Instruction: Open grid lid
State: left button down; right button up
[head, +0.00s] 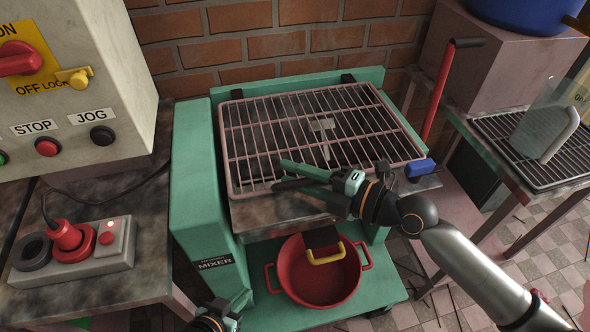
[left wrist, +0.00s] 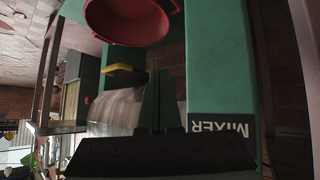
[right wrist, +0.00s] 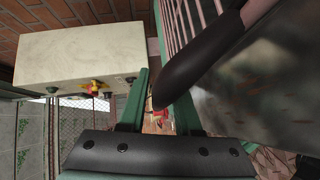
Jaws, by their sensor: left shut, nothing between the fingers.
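The grid lid (head: 315,125), a pinkish metal frame with many bars, lies flat over the green mixer's opening (head: 195,185). Its bars also show at the top of the right wrist view (right wrist: 186,20). My right gripper (head: 285,175) is at the lid's front edge, fingers pointing left. It is open, and a dark handle-like bar (right wrist: 200,62) shows between and in front of its fingers; whether they touch it I cannot tell. My left gripper (head: 232,312) is low at the bottom edge, by the mixer's front. Its fingers (left wrist: 158,80) are shut and empty.
A red pot (head: 318,285) stands below the mixer, under a yellow-handled dark part (head: 325,254). A control box (head: 75,80) and plug unit (head: 75,250) are at left. A red lever (head: 437,95) and a rack table (head: 505,140) are at right. A brick wall stands behind.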

jog(key=shift+c, duration=0.4)
grip_shut()
dwell(1.1)
